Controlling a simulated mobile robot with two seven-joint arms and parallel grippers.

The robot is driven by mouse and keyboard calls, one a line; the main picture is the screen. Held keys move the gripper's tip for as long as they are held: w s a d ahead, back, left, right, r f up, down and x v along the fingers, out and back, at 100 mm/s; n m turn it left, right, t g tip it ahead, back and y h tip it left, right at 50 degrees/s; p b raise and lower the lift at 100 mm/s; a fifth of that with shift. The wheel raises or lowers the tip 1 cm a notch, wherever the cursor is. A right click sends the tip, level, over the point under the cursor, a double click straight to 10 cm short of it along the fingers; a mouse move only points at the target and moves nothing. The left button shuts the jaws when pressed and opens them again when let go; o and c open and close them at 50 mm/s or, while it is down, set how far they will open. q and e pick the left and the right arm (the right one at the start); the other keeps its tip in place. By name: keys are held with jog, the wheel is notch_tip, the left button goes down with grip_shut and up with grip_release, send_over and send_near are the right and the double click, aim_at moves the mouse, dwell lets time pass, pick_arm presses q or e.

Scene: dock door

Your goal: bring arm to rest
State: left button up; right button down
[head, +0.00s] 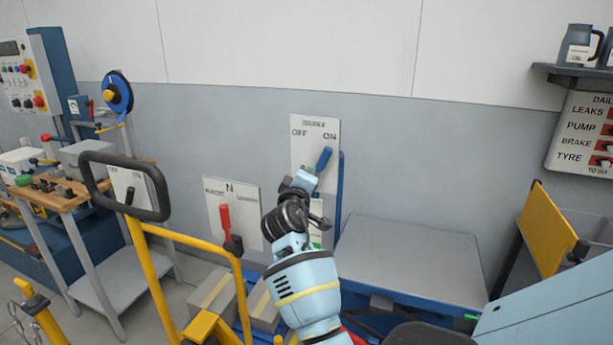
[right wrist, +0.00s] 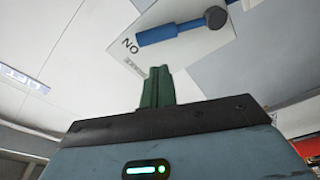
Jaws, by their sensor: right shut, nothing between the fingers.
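My right arm reaches up from the bottom middle of the head view toward the wall. Its gripper (head: 303,181) is in front of the OFF/ON panel (head: 314,133), and its fingertips are hidden there. In the right wrist view the green fingers (right wrist: 158,88) are shut together and empty. The blue lever handle (head: 323,159) tilts up to the right, toward ON. In the wrist view the lever (right wrist: 172,33) lies beyond the fingertips, with a gap in the picture between them. My left gripper is not in view.
A second panel (head: 247,196) with a red lever (head: 225,221) is left of my arm. A yellow-framed cart (head: 150,280) with a black handle stands nearer. A grey-topped platform (head: 415,250) is right of the arm. A yellow board (head: 547,222) stands farther right.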

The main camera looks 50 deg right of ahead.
dwell(0.4)
